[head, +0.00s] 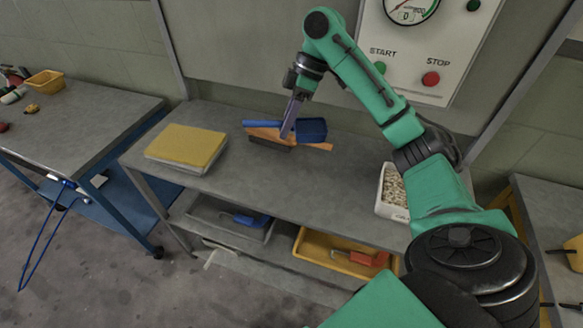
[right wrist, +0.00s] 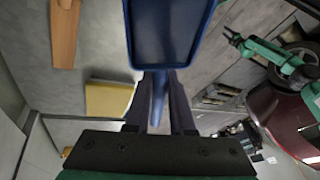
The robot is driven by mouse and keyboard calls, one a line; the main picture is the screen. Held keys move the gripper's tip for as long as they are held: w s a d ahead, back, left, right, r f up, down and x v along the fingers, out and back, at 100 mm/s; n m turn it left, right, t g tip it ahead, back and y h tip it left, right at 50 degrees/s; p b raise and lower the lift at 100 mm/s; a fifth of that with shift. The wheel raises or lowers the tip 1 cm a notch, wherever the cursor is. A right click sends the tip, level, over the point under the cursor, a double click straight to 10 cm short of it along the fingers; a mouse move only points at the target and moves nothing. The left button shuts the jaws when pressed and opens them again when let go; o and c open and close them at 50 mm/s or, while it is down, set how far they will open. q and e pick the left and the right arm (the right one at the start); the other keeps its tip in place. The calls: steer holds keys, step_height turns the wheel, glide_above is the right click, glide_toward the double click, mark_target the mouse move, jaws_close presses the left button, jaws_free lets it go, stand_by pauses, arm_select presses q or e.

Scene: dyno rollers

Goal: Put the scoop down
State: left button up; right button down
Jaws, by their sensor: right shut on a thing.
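The blue scoop (head: 312,130) has a flat pan and a blue handle (head: 262,124). My right gripper (head: 291,118) is shut on the handle over the back of the grey bench (head: 215,115). In the right wrist view the pan (right wrist: 166,35) fills the top middle, and the handle (right wrist: 157,100) runs between the fingers. In the head view the scoop overlaps an orange wooden brush (head: 320,146) with dark bristles. The brush also shows apart from the pan in the right wrist view (right wrist: 64,35). I cannot tell the scoop's exact height. My left gripper is absent from the head view.
A yellow-topped pad (head: 187,143) lies at the bench's left, and a white tray of pale pieces (head: 394,190) at its right. The middle front is clear. A panel with START and STOP buttons (head: 431,79) is behind. A yellow bin (head: 325,250) sits on the shelf below.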

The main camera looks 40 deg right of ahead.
steer(key=f, duration=0.4)
steer(key=s+f, duration=0.1)
steer(key=f, duration=0.3)
steer(key=s+f, duration=0.1)
steer(key=f, duration=0.3)
steer(key=shift+f+p, duration=0.1)
steer(key=shift+p, duration=0.3)
step_height(320, 180, down, 3)
steer(key=shift+w+r, duration=0.1)
steer(key=shift+r, duration=0.1)
step_height(320, 180, down, 2)
steer(key=shift+f, duration=0.3)
steer(key=c, duration=0.8)
jaws_free()
arm_select(q)
steer(key=s, duration=0.2)
steer(key=s+r, duration=0.1)
steer(key=s, duration=0.1)
steer(key=shift+s, duration=0.15)
